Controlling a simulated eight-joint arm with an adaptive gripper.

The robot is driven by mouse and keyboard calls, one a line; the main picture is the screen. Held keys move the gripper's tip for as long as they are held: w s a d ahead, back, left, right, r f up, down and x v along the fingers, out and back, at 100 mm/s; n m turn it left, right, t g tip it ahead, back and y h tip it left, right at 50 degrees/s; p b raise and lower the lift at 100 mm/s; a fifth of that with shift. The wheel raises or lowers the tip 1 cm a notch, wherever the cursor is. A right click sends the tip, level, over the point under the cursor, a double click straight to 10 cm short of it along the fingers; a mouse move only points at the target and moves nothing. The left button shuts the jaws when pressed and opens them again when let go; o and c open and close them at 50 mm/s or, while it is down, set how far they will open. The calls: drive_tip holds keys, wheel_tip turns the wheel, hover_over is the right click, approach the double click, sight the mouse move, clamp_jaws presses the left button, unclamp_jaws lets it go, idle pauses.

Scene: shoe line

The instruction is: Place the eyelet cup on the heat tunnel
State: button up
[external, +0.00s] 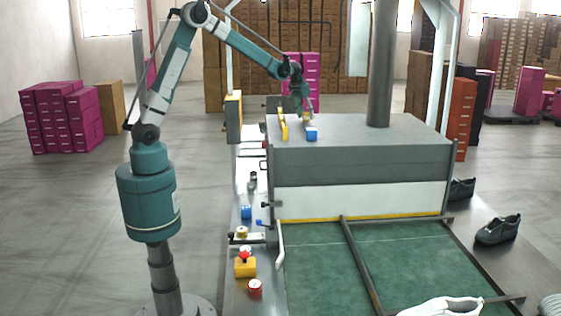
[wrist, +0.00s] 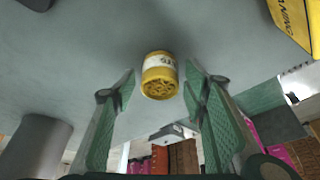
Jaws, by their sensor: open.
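The eyelet cup (wrist: 160,76) is a small yellow cup with a white lettered band. In the wrist view its open end, full of small yellow pieces, faces the camera. It appears to stand on the grey top of the heat tunnel (external: 350,128), a large grey box with a white front panel; exact contact is hard to judge. My gripper (external: 306,112) is open just above the tunnel top. Its green fingers stand on either side of the cup with gaps to both. In the external view the cup is too small and covered to make out clearly.
Shoes (external: 497,229) lie right of the tunnel. The tunnel top between block and chimney is clear.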

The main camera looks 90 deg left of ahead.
drive_tip(key=shift+r, duration=0.15)
drive_tip(key=b+v, duration=0.1)
drive_tip(key=v, duration=1.1)
idle(0.8)
drive_tip(key=s+d+r+m+t, duration=0.1)
drive_tip(key=s+d+r, duration=0.1)
drive_tip(key=s+d, duration=0.5)
drive_tip(key=s+d+r+m+h, duration=0.1)
drive_tip(key=s+d+r+m, duration=0.15)
drive_tip(key=d, duration=0.85)
drive_tip(key=s+d+r+m+t, duration=0.1)
drive_tip(key=s+d+r, duration=0.1)
drive_tip(key=s+d, duration=0.55)
drive_tip(key=s+d+f+m+t+h, duration=0.1)
drive_tip(key=s+d+f, duration=0.3)
drive_tip(key=s+d, duration=0.5)
drive_tip(key=s+d+f+m+h, duration=0.1)
drive_tip(key=s+d+f+m, duration=0.2)
drive_tip(key=s+d, duration=0.7)
drive_tip(key=shift+s+d+f+t, duration=0.2)
drive_tip(key=shift+s+f+t, duration=0.2)
drive_tip(key=shift+s+f, duration=0.35)
